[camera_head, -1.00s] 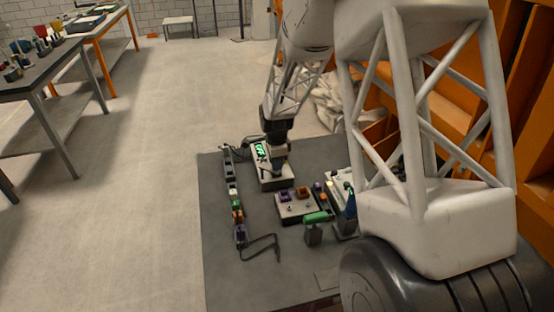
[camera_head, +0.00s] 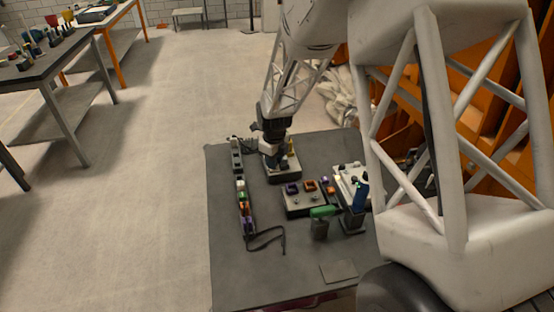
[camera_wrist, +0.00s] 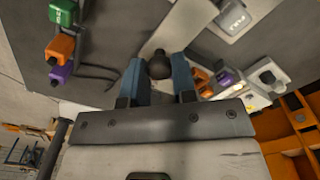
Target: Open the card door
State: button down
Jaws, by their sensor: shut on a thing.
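My gripper (camera_head: 272,160) is low over a small pale box (camera_head: 285,173) at the far side of the dark mat. In the wrist view its two blue fingers (camera_wrist: 157,70) stand on either side of a round black knob (camera_wrist: 158,65), and they are shut on it. The knob is in front of a pale grey panel (camera_wrist: 205,20). My gripper and arm cover much of the box in the head view, including where its green display was. I cannot tell which part is the card door.
A two-socket box (camera_head: 303,198), a green-topped post (camera_head: 321,214) and a blue upright piece (camera_head: 360,196) stand right of and nearer than the box. A strip of coloured blocks (camera_head: 241,195) with a black cable (camera_head: 268,238) lies left. The mat's front (camera_head: 265,275) is mostly clear.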

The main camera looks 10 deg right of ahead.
jog(key=shift+a+m, duration=0.2)
jog(key=shift+m, duration=0.2)
jog(key=c, duration=0.9)
grip_release()
jog(key=shift+r, duration=0.1)
jog(key=shift+r, duration=3.8)
jog(key=shift+r, duration=0.1)
